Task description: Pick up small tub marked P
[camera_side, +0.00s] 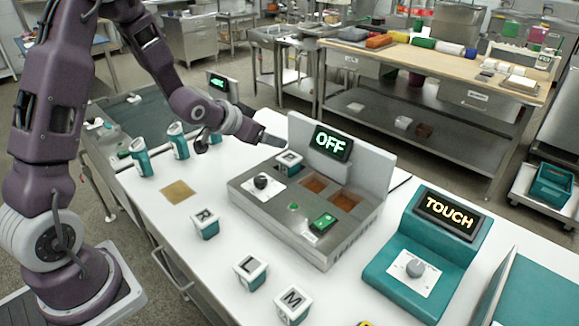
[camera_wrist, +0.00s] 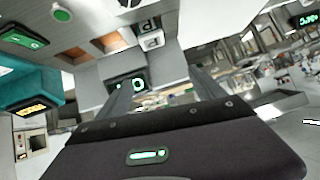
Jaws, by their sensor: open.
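The small tub marked P (camera_side: 288,162) is a white-topped, teal-sided cup. It stands on the grey machine (camera_side: 335,255) at its back left, in front of the upright panel. In the wrist view the tub (camera_wrist: 150,38) shows at the top centre, with its letter turned over. My gripper (camera_side: 272,140) is open and empty, just above and to the left of the tub in the side view. In the wrist view my gripper's fingers (camera_wrist: 160,82) stand apart, with the tub beyond them. The tub's lower part is partly hidden.
The machine has a display reading OFF (camera_side: 331,143), a black knob (camera_side: 261,181), reddish wells (camera_side: 344,201) and a green switch (camera_side: 323,221). Tubs marked R (camera_side: 206,226), L (camera_side: 250,275) and M (camera_side: 291,307) stand in front. A teal TOUCH unit (camera_side: 395,280) stands right.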

